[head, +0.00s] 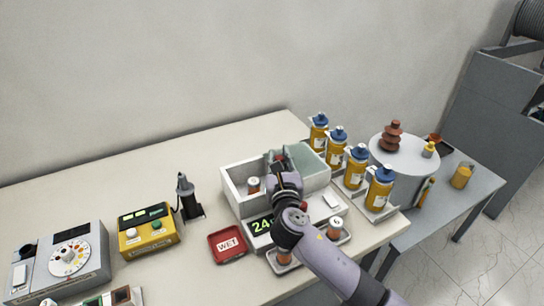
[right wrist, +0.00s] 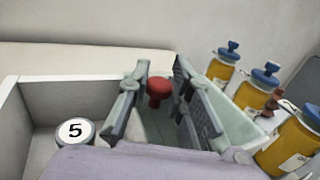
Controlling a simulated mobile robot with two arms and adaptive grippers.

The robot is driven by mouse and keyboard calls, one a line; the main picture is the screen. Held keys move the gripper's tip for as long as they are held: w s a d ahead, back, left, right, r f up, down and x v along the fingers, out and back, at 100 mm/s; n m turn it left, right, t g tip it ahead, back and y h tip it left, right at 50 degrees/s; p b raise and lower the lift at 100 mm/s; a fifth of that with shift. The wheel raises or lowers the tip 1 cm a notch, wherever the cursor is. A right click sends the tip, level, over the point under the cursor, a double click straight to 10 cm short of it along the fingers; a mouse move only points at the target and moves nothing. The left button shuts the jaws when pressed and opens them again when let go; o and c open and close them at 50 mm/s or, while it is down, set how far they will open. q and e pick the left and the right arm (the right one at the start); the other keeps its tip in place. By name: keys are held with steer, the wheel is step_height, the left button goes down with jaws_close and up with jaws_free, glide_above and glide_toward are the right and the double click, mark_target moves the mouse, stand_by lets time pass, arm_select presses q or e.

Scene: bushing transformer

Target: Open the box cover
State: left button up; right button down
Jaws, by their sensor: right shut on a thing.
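The box (head: 232,192) is a pale grey open-topped case on the table. Its pale green, see-through cover (head: 313,163) is over the right part, and the left part is uncovered. In the right wrist view the cover (right wrist: 232,122) shows beside a red knob (right wrist: 158,88). My right gripper (head: 279,158) reaches over the box and is shut on the red knob, with a finger on each side in the right wrist view (right wrist: 158,86). My forearm hides part of the box front. My left gripper is not in view.
A canister marked 5 (right wrist: 75,131) stands inside the box. Several yellow bottles with blue caps (head: 337,147) stand close on the right. A display unit (head: 261,228) and a red WET tray (head: 227,244) lie in front. The table behind left is clear.

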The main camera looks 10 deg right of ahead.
steer(key=c, duration=1.5)
jaws_free()
steer(key=shift+o, duration=0.2)
steer(key=s, duration=0.8)
steer(key=s+a, duration=0.1)
steer(key=s, duration=0.3)
